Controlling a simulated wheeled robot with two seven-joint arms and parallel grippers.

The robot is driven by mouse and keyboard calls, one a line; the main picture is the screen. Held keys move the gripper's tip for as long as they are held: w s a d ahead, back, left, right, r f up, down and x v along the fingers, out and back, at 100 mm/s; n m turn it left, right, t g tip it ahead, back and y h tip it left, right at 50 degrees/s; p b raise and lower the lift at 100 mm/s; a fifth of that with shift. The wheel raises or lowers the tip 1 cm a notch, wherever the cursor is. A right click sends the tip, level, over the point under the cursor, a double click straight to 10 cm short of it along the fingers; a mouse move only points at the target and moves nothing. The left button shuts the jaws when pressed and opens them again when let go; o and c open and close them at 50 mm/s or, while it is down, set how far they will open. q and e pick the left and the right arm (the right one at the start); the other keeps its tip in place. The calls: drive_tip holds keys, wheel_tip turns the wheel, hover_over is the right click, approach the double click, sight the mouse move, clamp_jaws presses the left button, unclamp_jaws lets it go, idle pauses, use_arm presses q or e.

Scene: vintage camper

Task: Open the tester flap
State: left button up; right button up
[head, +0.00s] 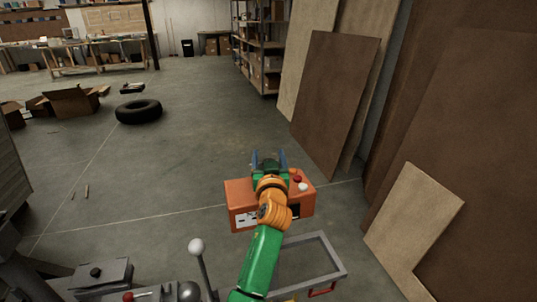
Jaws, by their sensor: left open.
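An orange box (235,193), which appears to be the tester, stands low in the middle of the head view. It has a red button and a white button at its top right, a white label on the front left and a dark opening on the front right. I cannot make out the flap; my arm covers the middle of the box. My left gripper (269,160) is open and empty, over the far edge of the box in the picture. I cannot tell whether it touches the box. My right gripper is out of view.
A grey metal frame (328,249) with a red handle lies below the box. A lever with a white knob (196,246) rises at its left. Brown boards (335,100) lean on the right. A tyre (138,111) lies on open floor farther back.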

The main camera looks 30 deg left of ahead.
use_arm(q)
drive_tip(key=shift+w+a, duration=0.25)
drive_tip(key=shift+w, duration=0.05)
drive_tip(key=shift+s+d, duration=0.1)
clamp_jaws()
idle(1.2)
